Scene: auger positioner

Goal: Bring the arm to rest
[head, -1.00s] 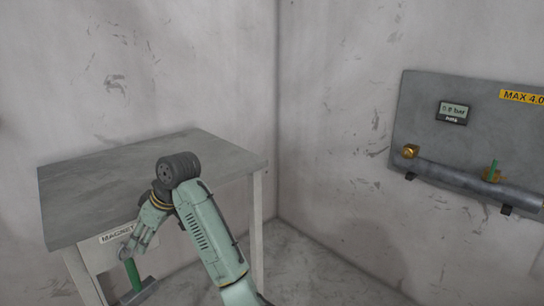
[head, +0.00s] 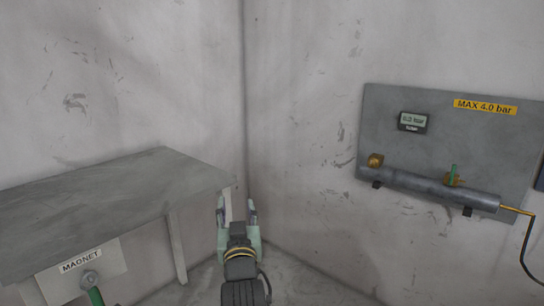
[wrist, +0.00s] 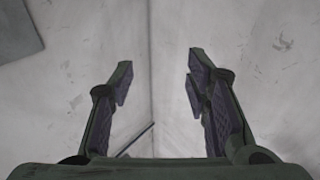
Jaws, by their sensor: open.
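My gripper (head: 237,210) is in the lower middle of the head view, to the right of the table's front corner and apart from it. Its two fingers point up and away, toward the room corner. In the wrist view my gripper (wrist: 160,85) shows both fingers spread wide with nothing between them. Behind them are bare pale walls meeting at the corner.
A grey table (head: 110,190) stands at the left, with a MAGNET plate (head: 82,263) and a green-handled lever (head: 95,295) below its top. At the right, a wall panel (head: 400,140) carries a gauge (head: 413,122), a pipe (head: 420,187) and a green valve handle (head: 453,174). Space right of my gripper is clear.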

